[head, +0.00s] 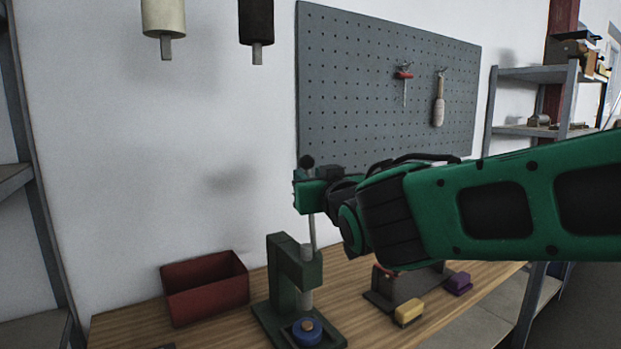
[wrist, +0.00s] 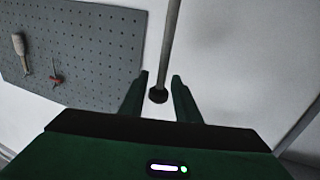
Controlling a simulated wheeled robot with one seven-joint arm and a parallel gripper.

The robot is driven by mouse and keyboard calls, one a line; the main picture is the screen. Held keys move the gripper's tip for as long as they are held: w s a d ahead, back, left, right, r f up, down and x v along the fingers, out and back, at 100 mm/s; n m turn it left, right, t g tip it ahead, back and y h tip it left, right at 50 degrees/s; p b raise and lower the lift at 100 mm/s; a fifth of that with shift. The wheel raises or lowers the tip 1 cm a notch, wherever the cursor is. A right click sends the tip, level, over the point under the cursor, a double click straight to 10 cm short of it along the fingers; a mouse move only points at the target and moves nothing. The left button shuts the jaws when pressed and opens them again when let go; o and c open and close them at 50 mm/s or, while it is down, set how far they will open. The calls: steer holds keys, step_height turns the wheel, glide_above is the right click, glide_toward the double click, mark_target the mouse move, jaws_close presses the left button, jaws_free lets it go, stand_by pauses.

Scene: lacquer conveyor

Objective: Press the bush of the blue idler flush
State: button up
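The blue idler (head: 301,338) sits on the base of the dark green press (head: 280,262), with its brass-coloured bush (head: 307,325) showing on top. The press's grey ram (head: 305,298) hangs just above the bush, apparently with a small gap. How far the bush stands out is too small to tell. The press lever (head: 313,233) stands nearly upright with a black ball knob (head: 307,161) at its top. My gripper (head: 305,190) is at the upper lever. In the wrist view, its fingers (wrist: 160,97) are open, with the knob (wrist: 158,95) between them and clear space either side.
A red bin (head: 205,288) stands left of the press on the wooden bench. A dark fixture (head: 385,297), a yellow block (head: 409,312) and a purple block (head: 459,284) are to its right. A pegboard (head: 385,80) with hanging tools is behind. Two cylinders (head: 164,18) (head: 256,22) hang above.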

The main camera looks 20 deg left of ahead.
steer(key=shift+x, duration=0.95)
jaws_close()
